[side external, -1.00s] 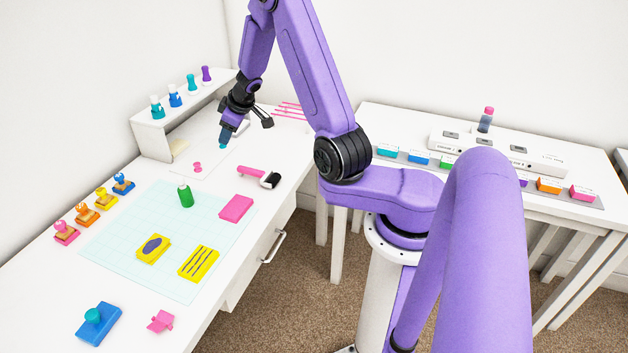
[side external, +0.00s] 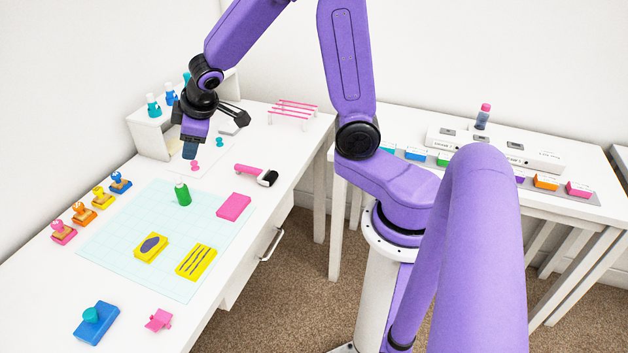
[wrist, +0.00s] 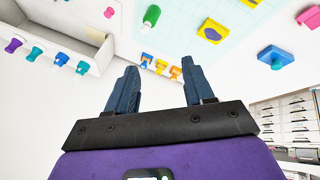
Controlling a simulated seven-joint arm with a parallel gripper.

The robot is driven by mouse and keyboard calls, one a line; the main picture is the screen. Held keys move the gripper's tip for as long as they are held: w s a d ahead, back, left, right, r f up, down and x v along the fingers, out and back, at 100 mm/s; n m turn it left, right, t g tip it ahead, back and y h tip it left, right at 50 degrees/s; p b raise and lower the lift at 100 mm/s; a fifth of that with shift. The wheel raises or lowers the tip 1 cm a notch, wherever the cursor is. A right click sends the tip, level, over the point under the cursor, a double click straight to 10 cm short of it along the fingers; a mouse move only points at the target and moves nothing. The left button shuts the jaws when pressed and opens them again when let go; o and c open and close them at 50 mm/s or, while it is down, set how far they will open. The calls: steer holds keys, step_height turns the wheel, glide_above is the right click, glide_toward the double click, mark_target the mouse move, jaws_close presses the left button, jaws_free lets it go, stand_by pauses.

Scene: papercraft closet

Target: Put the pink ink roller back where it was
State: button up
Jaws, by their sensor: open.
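The pink ink roller (side external: 257,174) lies on the white desk near its right edge, with its pink handle to the left and its black-and-white roller end to the right. It does not show in the wrist view. My gripper (side external: 190,150) is above the desk, in front of the small shelf and to the left of the roller. In the wrist view my gripper (wrist: 160,87) has its two fingers spread, with nothing between them. A white stand with pink bars (side external: 292,112) is at the back of the desk, with nothing resting on it.
A white shelf (side external: 150,140) with several bottles stands close behind my gripper. Small teal (side external: 219,142) and pink (side external: 195,166) pieces are nearby. A green bottle (side external: 182,194), pink block (side external: 234,207) and yellow pads lie on or beside the cutting mat (side external: 120,240). Several stamps line the left.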

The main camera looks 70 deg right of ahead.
steer(key=s+a+n+g+y, duration=0.1)
steer(key=s+a+n+g, duration=0.1)
steer(key=s, duration=1.3)
steer(key=s+a+r+n+g+y, duration=0.1)
steer(key=s+a+n+g, duration=0.2)
steer(key=s, duration=1.2)
steer(key=shift+a+n+g, duration=0.2)
steer(key=shift+n+g, duration=0.1)
steer(key=shift+n, duration=0.4)
